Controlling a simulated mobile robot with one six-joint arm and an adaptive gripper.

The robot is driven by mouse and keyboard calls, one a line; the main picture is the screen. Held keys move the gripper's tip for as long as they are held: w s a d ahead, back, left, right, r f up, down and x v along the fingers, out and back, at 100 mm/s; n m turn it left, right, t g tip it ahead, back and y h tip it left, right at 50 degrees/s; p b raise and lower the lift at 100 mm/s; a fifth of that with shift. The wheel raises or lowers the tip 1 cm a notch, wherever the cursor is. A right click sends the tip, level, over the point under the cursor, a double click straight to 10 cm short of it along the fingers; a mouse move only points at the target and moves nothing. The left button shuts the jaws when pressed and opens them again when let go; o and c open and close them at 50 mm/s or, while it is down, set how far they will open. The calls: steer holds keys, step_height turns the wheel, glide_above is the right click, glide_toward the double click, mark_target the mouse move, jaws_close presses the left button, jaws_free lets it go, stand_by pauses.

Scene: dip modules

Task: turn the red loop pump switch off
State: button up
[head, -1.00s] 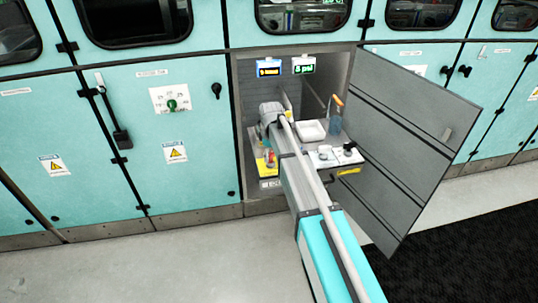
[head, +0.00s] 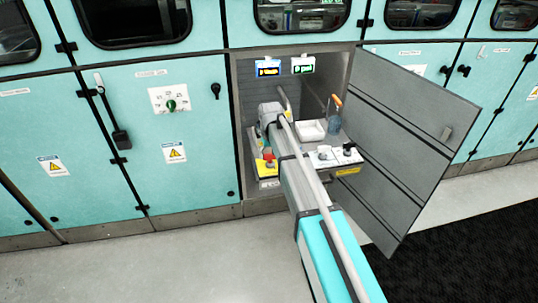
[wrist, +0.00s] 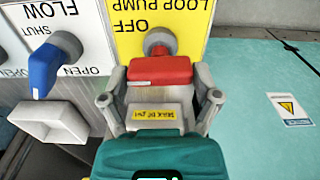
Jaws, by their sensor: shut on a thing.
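The red loop pump switch (wrist: 160,71) is on a yellow panel (wrist: 184,28) marked LOOP PUMP and OFF, upside down in the wrist view. Its red handle lies crosswise in front of a grey round shaft. My gripper (wrist: 160,84) is shut on the handle, one finger at each side. In the head view the red switch (head: 267,157) shows small, just left of my arm, above the yellow panel's edge. My arm hides part of the area there.
A blue flow handle (wrist: 46,70) on a white panel sits left of the switch in the wrist view. The open grey cabinet door (head: 405,140) stands right of my arm. A white tray (head: 311,130) and a spray bottle (head: 334,118) are inside the cabinet.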

steer(key=shift+s+d+m, duration=0.1)
steer(key=shift+s+m, duration=0.05)
steer(key=shift+m, duration=0.25)
steer(key=o, duration=1)
steer(key=shift+c, duration=0.2)
steer(key=shift+r, duration=0.15)
